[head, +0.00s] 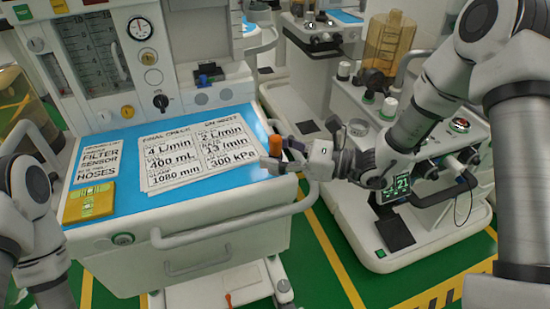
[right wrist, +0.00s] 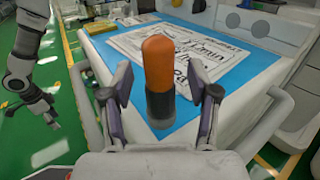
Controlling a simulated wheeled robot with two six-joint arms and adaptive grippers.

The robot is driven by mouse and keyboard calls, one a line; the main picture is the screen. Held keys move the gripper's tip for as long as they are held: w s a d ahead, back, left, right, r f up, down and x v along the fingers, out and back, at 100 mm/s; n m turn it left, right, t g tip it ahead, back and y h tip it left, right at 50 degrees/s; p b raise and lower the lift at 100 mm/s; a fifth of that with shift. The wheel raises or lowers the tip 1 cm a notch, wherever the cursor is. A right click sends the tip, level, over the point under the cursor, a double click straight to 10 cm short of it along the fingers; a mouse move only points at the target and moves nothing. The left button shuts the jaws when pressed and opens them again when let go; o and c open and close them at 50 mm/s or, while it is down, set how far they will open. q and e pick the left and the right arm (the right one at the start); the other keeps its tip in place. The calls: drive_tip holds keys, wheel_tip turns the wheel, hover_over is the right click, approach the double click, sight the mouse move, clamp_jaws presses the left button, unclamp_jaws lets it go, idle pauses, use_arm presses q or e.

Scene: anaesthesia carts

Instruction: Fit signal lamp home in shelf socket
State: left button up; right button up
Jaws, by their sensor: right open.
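The signal lamp (head: 275,145), an orange rounded cap on a dark cylindrical base, is upright at the right edge of the blue-topped worktop. It also shows in the right wrist view (right wrist: 158,66). My right gripper (head: 285,161) is open, with one finger on each side of the lamp and gaps visible beside it. Whether the lamp's base is seated in anything is hidden, and I cannot make out the shelf socket. My left arm is at the left of the head view with its gripper out of frame; the left gripper (right wrist: 65,112) shows small in the right wrist view, its opening unclear.
Printed sheets (head: 200,152) and a yellow pad (head: 89,202) lie on the blue worktop (head: 165,208). A white handrail (head: 225,232) runs along the cart's front. Another cart (head: 440,215) with knobs and a screen stands to the right. Green floor shows between the carts.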

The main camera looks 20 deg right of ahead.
sight(277, 153)
drive_tip(key=shift+w+a, duration=0.1)
drive_tip(key=shift+a, duration=0.05)
drive_tip(key=shift+c, duration=0.7)
clamp_jaws()
drive_tip(key=shift+r, duration=0.45)
drive_tip(key=r, duration=0.2)
drive_tip(key=shift+s+d+r, duration=0.3)
drive_tip(key=shift+s+r, duration=0.05)
drive_tip(key=shift+r, duration=0.05)
drive_tip(key=s+d+r+p, duration=0.1)
drive_tip(key=s+d+p, duration=0.7)
drive_tip(key=s, duration=0.4)
drive_tip(key=shift+s+r+p, duration=0.3)
drive_tip(key=shift+s+p, duration=0.1)
drive_tip(key=shift+p, duration=0.45)
